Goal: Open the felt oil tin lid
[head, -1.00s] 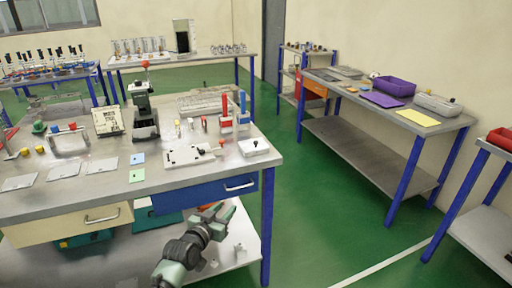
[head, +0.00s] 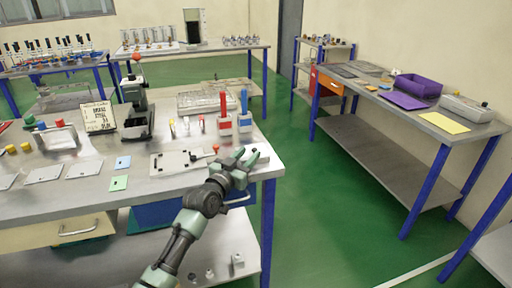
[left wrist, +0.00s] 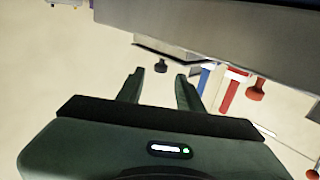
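A small pale box with a dark knob on its lid, which I take for the felt oil tin (head: 262,149), stands at the right front corner of the near workbench. My left gripper (head: 247,157) is in front of it and hides much of it. The lid looks shut. My right gripper is not in view.
The bench edge and blue drawer (head: 160,212) are below my arm.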

